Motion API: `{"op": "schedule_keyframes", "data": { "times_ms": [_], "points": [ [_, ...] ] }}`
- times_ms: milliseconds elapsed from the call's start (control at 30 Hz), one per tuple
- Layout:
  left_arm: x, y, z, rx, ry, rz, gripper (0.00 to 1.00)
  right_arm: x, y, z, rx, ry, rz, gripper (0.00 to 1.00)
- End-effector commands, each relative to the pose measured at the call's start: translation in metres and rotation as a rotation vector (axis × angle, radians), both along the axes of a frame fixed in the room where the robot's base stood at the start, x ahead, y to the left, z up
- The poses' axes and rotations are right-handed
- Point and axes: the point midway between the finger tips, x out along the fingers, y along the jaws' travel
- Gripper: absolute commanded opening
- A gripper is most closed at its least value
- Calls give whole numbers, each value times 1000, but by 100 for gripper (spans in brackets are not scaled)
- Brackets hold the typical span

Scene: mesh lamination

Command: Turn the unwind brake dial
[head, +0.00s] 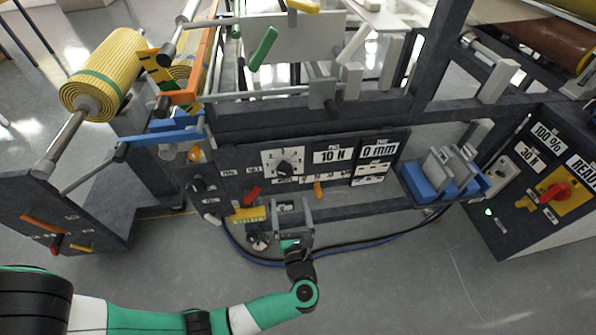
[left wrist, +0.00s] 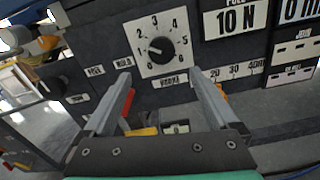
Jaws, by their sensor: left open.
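The brake dial (head: 286,169) is a black knob on a white numbered plate, set in the dark front panel. In the left wrist view the dial (left wrist: 161,48) is large and clear, with digits around it and a small white mark on the knob's left side. My left gripper (head: 292,201) is open and empty, in front of and below the dial in the head view. In the left wrist view the gripper (left wrist: 160,75) has its fingers spread left and right below the knob. The knob lies beyond the fingertips and appears untouched. My right gripper is not in view.
A red lever (head: 252,195) and a yellow block (head: 249,214) sit left of the gripper. An orange lever (head: 318,188) is to its right. Displays reading 10 N (head: 333,155) and 0 mm (head: 379,149) are right of the dial. Cables (head: 350,246) hang below the panel.

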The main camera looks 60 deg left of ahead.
Motion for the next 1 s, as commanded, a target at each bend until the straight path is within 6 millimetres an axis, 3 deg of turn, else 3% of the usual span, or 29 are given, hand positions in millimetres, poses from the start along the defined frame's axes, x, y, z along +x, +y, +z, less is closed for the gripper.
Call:
{"op": "schedule_keyframes", "data": {
  "times_ms": [133, 267, 500, 700, 1000],
  "points": [
    [3, 3, 1, 0, -5, -1, 94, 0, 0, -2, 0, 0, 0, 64],
    [8, 18, 0, 0, -6, 1, 94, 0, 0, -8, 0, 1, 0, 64],
    [27, 69, -1, 1, -10, 2, 94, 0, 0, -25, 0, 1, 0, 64],
    [39, 100, 1, 2, -8, -1, 94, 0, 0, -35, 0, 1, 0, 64],
    [42, 109, 3, 2, -7, -5, 94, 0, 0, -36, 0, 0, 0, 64]
  ]
}}
